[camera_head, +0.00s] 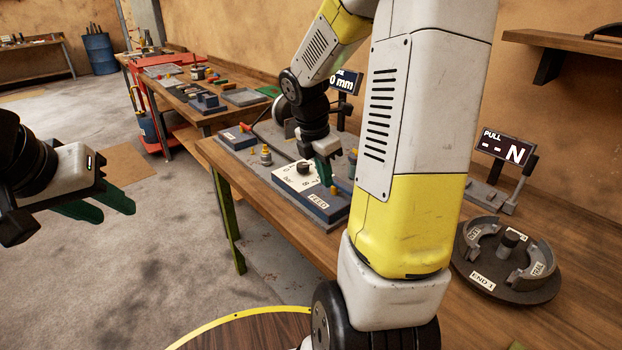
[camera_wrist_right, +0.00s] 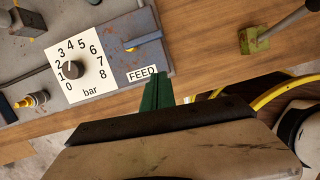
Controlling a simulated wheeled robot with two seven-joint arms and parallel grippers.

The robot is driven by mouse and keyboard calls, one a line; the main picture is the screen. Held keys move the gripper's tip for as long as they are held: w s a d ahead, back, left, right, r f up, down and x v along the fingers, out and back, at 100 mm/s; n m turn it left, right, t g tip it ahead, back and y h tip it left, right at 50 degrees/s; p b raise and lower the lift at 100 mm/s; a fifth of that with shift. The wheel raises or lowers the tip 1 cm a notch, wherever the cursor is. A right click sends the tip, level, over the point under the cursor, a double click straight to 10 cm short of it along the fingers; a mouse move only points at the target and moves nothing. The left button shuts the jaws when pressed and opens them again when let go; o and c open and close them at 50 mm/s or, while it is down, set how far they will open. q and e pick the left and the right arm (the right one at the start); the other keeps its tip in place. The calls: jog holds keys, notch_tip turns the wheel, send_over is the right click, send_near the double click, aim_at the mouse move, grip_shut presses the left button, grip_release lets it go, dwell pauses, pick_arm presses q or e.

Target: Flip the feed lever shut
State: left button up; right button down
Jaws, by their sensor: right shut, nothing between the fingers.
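The feed unit is a blue-grey plate with a FEED label (camera_head: 318,201), beside a white dial panel on the bench. In the right wrist view the label (camera_wrist_right: 142,73) is near my fingertips. Above it lies a short blue lever with a yellow end (camera_wrist_right: 132,48); I cannot tell its set position. My right gripper (camera_head: 325,172) is over the unit, its green fingers (camera_wrist_right: 157,88) shut and empty beside the label. Contact with the lever is not visible. My left gripper (camera_head: 108,204) is open and empty, out over the floor at left.
A green block with a handle (camera_wrist_right: 255,40) stands at upper right. The round END 1 fixture (camera_head: 508,262) and PULL display (camera_head: 505,148) are at right.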

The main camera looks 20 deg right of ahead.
jog(key=v, duration=0.4)
jog(key=shift+s+r, duration=0.1)
jog(key=shift+r, duration=0.1)
jog(key=s+a+r+m+t+y, duration=0.2)
jog(key=s+a+r+m, duration=0.2)
jog(key=s+m, duration=0.3)
jog(key=s+a+r+m+t+y, duration=0.3)
jog(key=s+a+m, duration=0.4)
jog(key=m, duration=0.6)
jog(key=shift+s+a+r+t, duration=0.2)
jog(key=shift+a+r+t, duration=0.1)
jog(key=shift+r, duration=0.5)
